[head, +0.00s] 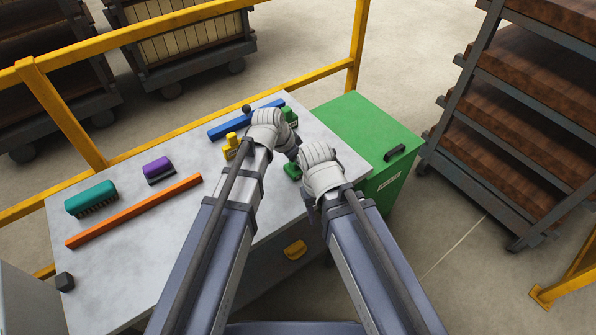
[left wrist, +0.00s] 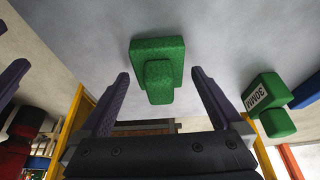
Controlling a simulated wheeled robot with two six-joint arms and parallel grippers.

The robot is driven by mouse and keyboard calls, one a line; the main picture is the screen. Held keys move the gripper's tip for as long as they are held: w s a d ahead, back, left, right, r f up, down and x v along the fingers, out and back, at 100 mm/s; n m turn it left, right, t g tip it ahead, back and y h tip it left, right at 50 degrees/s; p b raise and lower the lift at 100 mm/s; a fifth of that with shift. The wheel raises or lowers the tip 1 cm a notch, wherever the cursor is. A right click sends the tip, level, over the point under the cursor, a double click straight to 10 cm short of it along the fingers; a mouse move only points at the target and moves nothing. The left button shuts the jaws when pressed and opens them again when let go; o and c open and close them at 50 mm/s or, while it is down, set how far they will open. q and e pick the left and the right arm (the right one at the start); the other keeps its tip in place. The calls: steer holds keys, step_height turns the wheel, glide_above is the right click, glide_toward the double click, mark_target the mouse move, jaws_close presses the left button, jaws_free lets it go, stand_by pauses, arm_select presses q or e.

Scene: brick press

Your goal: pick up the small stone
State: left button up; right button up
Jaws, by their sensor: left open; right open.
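A small green block (left wrist: 158,85) with a narrower raised part is centred in the left wrist view; it may be the small stone. In the head view it shows partly as a green patch (head: 292,171) on the table, half hidden by my arms. My left gripper (left wrist: 160,75) is open, one finger on each side of the block, with a gap on both sides. In the head view the left fingers are mostly hidden behind the wrist. My right gripper (head: 308,200) is open near the table's front right edge, its fingers largely hidden.
A labelled green block (left wrist: 267,105), a blue bar (head: 245,119) and a yellow piece (head: 231,147) stand close by. An orange bar (head: 135,210), teal brush (head: 91,199), purple brush (head: 158,170) and dark lump (head: 65,282) lie left. A green cabinet (head: 355,125) adjoins the table.

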arm_select(q)
jaws_close()
stand_by(0.8)
